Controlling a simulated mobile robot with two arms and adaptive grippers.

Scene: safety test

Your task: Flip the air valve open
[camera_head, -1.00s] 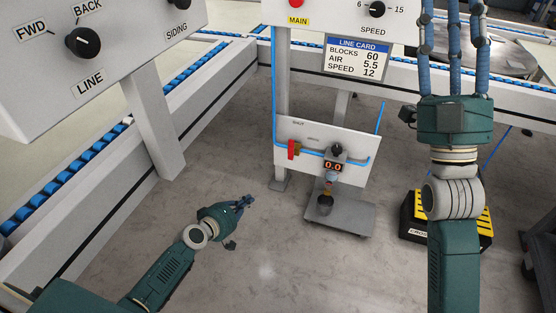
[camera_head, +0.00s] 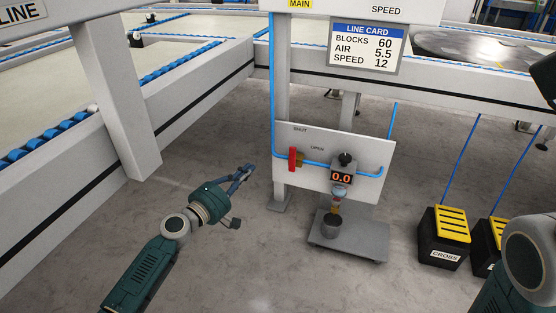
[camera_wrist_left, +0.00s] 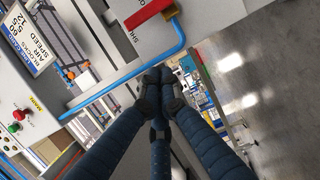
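The air valve's red handle (camera_head: 292,158) stands upright across the blue pipe on a white panel (camera_head: 310,178). The SHUT label is above it and the OPEN label to its upper right. The gauge (camera_head: 342,177) reads 0.0. My left gripper (camera_head: 250,170) is left of the panel, apart from the handle, with its fingers pointing toward it. In the left wrist view its blue fingertips (camera_wrist_left: 160,92) come together with nothing visible between them, and the red handle (camera_wrist_left: 150,11) shows at the top. My right gripper's fingers are out of view; part of my right arm shows at the right edge.
A line card (camera_head: 365,47) above the panel reads blocks 60, air 5.5, speed 12. A grey stand (camera_head: 350,240) with a dark cup sits below the gauge. Black and yellow pedals (camera_head: 442,240) are to the right. A white post (camera_head: 118,110) and conveyor rail are left.

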